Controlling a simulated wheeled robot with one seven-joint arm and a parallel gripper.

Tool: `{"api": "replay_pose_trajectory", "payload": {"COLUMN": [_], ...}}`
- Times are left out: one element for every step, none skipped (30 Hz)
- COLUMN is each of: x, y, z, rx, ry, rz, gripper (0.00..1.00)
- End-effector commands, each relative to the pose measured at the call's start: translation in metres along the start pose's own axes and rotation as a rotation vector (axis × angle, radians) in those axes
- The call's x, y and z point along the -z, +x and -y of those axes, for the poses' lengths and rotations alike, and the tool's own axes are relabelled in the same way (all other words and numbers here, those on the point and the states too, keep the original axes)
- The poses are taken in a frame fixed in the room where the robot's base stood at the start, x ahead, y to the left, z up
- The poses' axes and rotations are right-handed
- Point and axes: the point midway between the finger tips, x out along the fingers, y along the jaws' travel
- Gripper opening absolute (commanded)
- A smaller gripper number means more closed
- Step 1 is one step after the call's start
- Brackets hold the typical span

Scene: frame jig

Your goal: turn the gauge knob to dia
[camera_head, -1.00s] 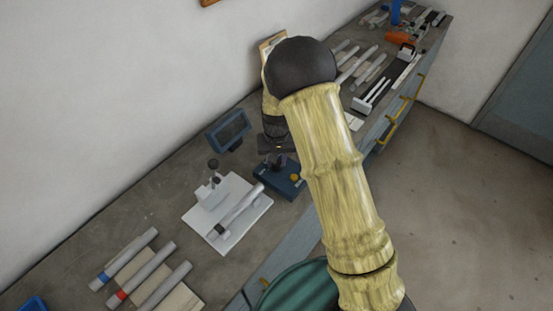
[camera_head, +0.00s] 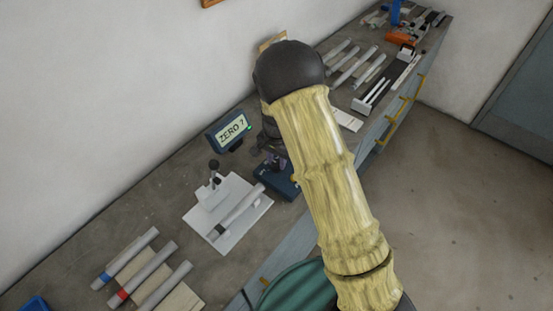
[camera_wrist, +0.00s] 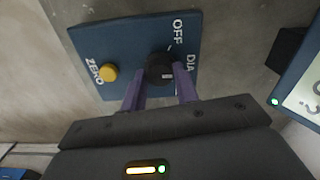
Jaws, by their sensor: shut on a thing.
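The gauge box is a blue panel (camera_wrist: 125,40) with a black knob (camera_wrist: 158,66), a yellow button marked ZERO, and the labels OFF and DIA beside the knob. My gripper (camera_wrist: 163,75) has its purple fingers shut on the knob, one on each side. A small pale mark shows on the knob; the fingers partly cover the knob, so its exact pointing is hard to tell. In the head view the box (camera_head: 282,183) is partly hidden by my arm.
A white plate (camera_head: 248,219) with a stand and a grey rod lies near the box. Several rods with coloured bands (camera_head: 142,274) lie at the front left of the bench. More rods and tools lie at the far end. A wall runs behind the bench.

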Motion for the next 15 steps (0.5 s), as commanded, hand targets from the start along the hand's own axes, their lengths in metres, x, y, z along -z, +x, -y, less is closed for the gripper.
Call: {"api": "replay_pose_trajectory", "payload": {"x": [0.0, 0.0, 0.0001, 0.0001, 0.0001, 0.0001, 0.0001, 0.0, 0.0001, 0.0, 0.0001, 0.0001, 0.0, 0.0, 0.0], "y": [-0.0008, -0.0008, -0.0008, -0.0008, -0.0007, -0.0008, -0.0008, -0.0007, -0.0008, -0.0008, -0.0008, -0.0008, -0.0007, -0.0007, -0.0006], "z": [0.0009, 0.0009, 0.0009, 0.0009, 0.0009, 0.001, 0.001, 0.001, 0.001, 0.001, 0.001, 0.001, 0.001, 0.0009, 0.0009], "rx": [0.002, 0.002, 0.002, 0.002, 0.002, 0.002, 0.002, 0.002, 0.002, 0.002, 0.002, 0.002, 0.002, 0.002, 0.002], "ry": [0.002, 0.004, 0.004, 0.004, 0.004, 0.004, 0.003, 0.003, 0.003, 0.003, 0.003, 0.003, 0.003, 0.002, 0.002], "rz": [-0.001, -0.001, -0.001, -0.001, -0.001, -0.001, -0.001, -0.001, -0.001, -0.001, -0.001, -0.001, -0.001, -0.001, -0.001], "gripper": [0.07, 0.07, 0.07, 0.07, 0.07, 0.07, 0.07, 0.07, 0.07, 0.07, 0.32, 0.4, 0.46, 0.52, 0.52]}}
